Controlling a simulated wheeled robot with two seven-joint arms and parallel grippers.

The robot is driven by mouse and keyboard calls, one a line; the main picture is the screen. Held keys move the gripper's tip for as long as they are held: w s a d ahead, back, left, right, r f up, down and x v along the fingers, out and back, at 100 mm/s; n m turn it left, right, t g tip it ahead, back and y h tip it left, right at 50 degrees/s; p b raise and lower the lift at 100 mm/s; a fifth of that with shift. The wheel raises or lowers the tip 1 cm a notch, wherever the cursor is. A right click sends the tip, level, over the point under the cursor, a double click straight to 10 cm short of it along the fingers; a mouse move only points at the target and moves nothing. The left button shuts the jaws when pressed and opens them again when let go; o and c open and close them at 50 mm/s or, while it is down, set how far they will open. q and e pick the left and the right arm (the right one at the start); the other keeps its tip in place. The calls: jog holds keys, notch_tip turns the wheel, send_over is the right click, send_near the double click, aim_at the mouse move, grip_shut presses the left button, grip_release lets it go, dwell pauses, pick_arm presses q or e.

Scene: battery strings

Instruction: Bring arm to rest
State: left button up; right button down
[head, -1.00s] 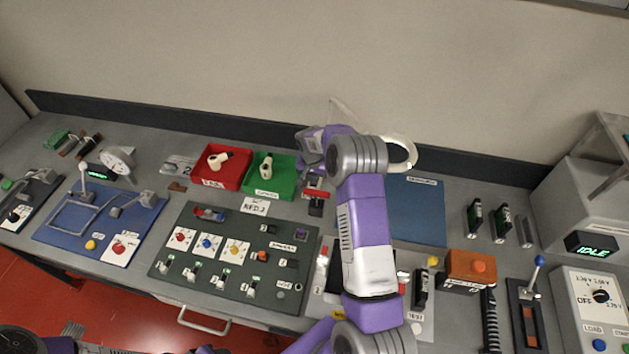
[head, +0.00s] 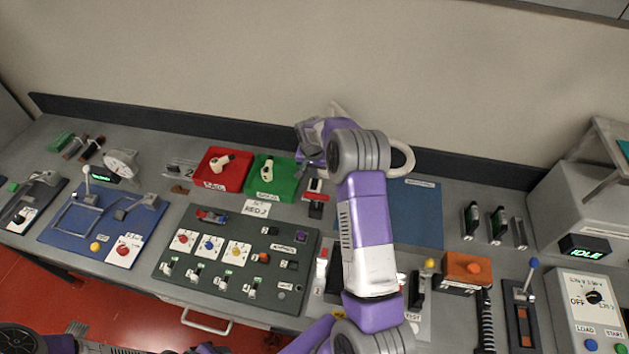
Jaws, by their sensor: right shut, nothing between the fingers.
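My right arm (head: 366,225) reaches up from the bottom centre in the head view, over the bench. My right gripper (head: 304,145) is at its far end, above the back of the bench just right of the green bin. It is shut and holds nothing that I can see. The wrist partly hides the fingers. My left gripper cannot be made out. Only parts of my left arm show at the bottom left edge.
A red bin (head: 222,168) and a green bin (head: 271,178) each hold a pale piece. A dark green panel (head: 235,255) lies in front of them. A blue mat (head: 417,213) lies right of my arm, near upright batteries (head: 470,218). An orange box (head: 466,268) stands front right.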

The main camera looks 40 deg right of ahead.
aim_at(314, 185)
jog(key=shift+r, duration=0.8)
jog(key=shift+f, duration=0.1)
notch_tip(314, 185, down, 7)
jog(key=b, duration=0.3)
